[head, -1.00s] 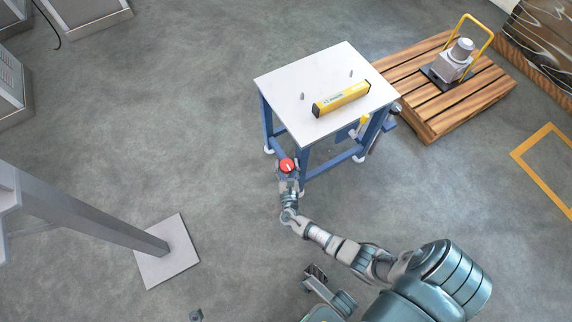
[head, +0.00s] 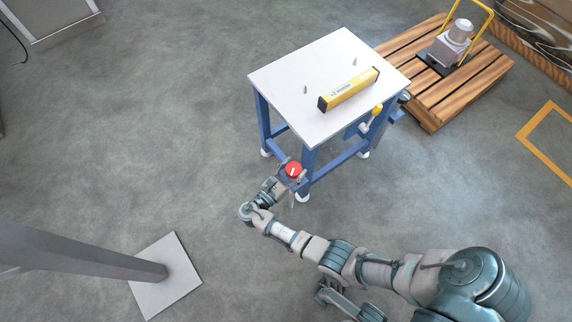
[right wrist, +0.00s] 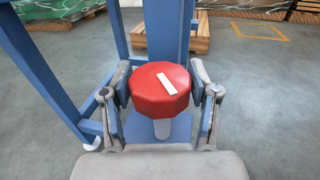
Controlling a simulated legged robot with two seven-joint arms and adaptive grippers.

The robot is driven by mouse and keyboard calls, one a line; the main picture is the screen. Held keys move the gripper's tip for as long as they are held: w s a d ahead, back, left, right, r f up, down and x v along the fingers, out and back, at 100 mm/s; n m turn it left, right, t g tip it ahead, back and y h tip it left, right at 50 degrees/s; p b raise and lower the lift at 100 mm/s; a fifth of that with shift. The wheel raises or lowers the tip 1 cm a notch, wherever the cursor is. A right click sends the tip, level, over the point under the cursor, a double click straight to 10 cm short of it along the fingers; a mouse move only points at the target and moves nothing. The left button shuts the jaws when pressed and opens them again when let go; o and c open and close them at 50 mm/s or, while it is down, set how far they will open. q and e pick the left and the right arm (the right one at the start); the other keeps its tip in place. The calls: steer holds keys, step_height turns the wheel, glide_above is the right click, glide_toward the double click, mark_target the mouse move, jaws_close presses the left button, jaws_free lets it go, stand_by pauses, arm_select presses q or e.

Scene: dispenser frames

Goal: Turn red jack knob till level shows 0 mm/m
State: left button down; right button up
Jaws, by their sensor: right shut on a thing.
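The red jack knob (head: 293,170) with a white mark on top sits low at the table's near corner, beside a blue leg. In the right wrist view the red knob (right wrist: 159,89) stands on a pale shaft over a blue plate. My right gripper (head: 291,172) is shut on the knob, one finger on each side; its fingers (right wrist: 162,92) also show in the right wrist view. The yellow level (head: 349,90) lies on the white tabletop (head: 290,80). Its reading is too small to tell. My left gripper cannot be made out.
A wooden pallet (head: 440,115) with a grey machine (head: 452,44) and yellow handle stands behind the table at right. A grey post on a pale floor plate (head: 170,290) stands at lower left. The floor left of the table is clear.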

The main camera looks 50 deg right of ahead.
steer(key=shift+w+m+g+y+b, duration=0.1)
steer(key=shift+m+g+y+b, duration=0.2)
steer(key=shift+m+g+b, duration=1.15)
steer(key=shift+g+p, duration=0.65)
steer(key=shift+g, duration=0.4)
steer(key=shift+m, duration=0.25)
steer(key=o, duration=0.9)
steer(key=shift+w+f, duration=0.1)
step_height(320, 180, up, 10)
steer(key=shift+f, duration=0.1)
